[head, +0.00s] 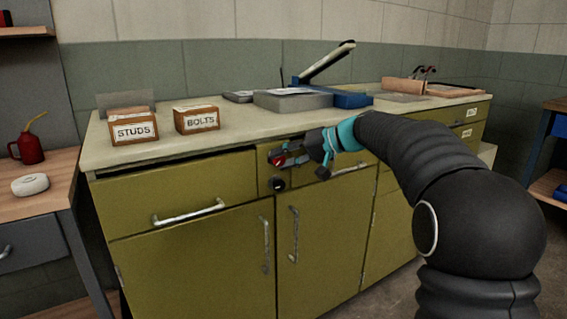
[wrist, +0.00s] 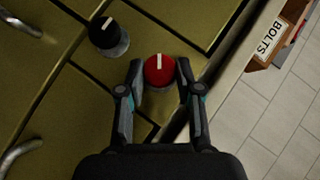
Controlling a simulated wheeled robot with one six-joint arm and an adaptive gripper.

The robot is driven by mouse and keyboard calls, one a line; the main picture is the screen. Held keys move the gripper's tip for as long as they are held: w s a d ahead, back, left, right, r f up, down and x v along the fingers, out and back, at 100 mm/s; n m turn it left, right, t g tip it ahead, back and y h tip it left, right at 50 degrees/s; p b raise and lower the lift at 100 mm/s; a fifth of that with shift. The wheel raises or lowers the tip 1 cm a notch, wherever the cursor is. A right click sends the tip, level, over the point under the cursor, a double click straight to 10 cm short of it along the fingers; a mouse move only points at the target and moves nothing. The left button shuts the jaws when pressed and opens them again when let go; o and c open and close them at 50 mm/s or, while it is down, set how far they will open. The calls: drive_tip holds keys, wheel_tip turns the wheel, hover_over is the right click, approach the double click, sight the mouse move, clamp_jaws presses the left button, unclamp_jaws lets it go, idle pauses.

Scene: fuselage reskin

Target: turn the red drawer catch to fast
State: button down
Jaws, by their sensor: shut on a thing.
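The red drawer catch (wrist: 159,71) is a round knob with a white pointer line on the yellow-green cabinet front. In the wrist view it sits between my gripper's fingertips (wrist: 158,78), which are shut on its sides. Its pointer line runs up and down in the wrist view. In the head view the red catch (head: 278,161) shows just past the tips of my gripper (head: 285,158), partly covered by it. The markings around the catch cannot be read.
A black knob (wrist: 108,36) with a white line sits close by, below the catch in the head view (head: 277,184). Drawer handles (head: 188,212) stick out. Boxes marked STUDS (head: 134,131) and BOLTS (head: 197,121) stand on the countertop (head: 230,141) above.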

drive_tip(key=m+y+b, duration=0.2)
drive_tip(key=y, duration=0.1)
drive_tip(key=shift+d+f+g, duration=0.1)
drive_tip(key=shift+f+g, duration=0.2)
drive_tip(key=shift+f, duration=0.1)
drive_tip(key=shift+m+y+b, duration=0.75)
drive_tip(key=shift+m+y, duration=0.35)
drive_tip(key=shift+m, duration=0.1)
drive_tip(key=c, duration=0.8)
unclamp_jaws()
drive_tip(key=shift+d, duration=0.1)
drive_tip(key=d, duration=0.4)
drive_tip(key=s+d, duration=0.1)
drive_tip(key=d, duration=0.2)
drive_tip(key=s+d, duration=0.1)
drive_tip(key=d, duration=0.3)
drive_tip(key=shift+s+d, duration=0.1)
drive_tip(key=shift+d, duration=0.2)
